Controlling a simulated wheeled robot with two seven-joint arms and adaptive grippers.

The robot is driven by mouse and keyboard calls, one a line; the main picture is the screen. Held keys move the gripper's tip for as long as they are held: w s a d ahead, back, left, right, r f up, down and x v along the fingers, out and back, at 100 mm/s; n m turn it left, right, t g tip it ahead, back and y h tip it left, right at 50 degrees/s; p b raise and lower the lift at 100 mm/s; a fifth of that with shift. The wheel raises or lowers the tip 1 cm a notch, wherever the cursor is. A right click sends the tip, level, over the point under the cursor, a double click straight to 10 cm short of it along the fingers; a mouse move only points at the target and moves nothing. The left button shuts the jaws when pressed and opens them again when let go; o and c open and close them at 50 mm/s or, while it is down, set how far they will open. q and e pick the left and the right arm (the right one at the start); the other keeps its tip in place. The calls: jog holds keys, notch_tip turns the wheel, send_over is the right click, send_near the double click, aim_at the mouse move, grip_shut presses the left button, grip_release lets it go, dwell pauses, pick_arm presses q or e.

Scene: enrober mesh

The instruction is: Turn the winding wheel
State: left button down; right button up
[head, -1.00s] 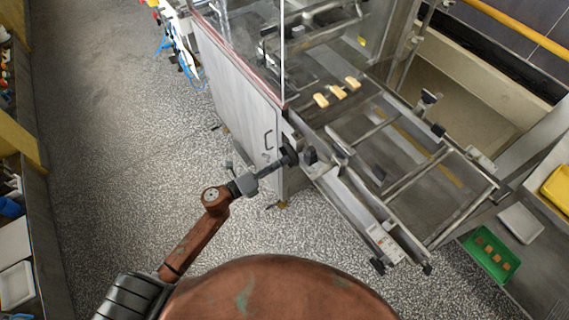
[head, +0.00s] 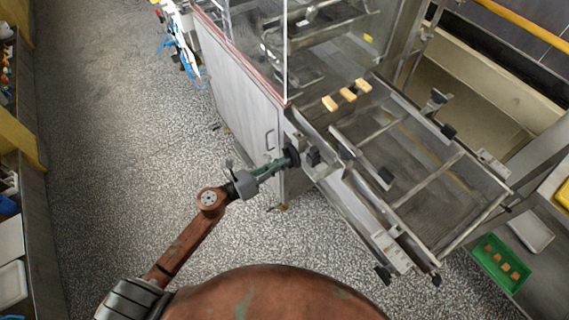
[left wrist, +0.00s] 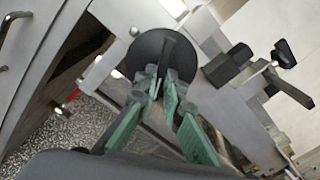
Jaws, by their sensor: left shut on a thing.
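The winding wheel (head: 292,156) is a small dark disc on the near side of the machine, by the end of its frame. In the left wrist view the wheel (left wrist: 150,50) fills the upper middle as a black round face with a raised part. My left gripper (head: 280,161), with green fingers, reaches it from the left. In the left wrist view the gripper (left wrist: 162,82) is shut on the wheel's raised part, though the fingers partly hide the grip. My right gripper is not in view.
The mesh conveyor (head: 440,170) extends right of the wheel, with several bars (head: 347,95) on it. A grey cabinet (head: 240,90) with a handle stands behind the wheel. A green tray (head: 488,268) is at lower right. The speckled floor at left is clear.

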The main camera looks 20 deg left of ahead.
pick_arm(q)
jog(key=shift+s+d+f, duration=0.1)
jog(key=shift+s+f, duration=0.05)
jog(key=shift+f, duration=0.15)
jog(key=c, duration=2)
grip_release()
jog(key=shift+r, duration=0.2)
jog(key=shift+c, duration=0.2)
jog(key=v, duration=1.2)
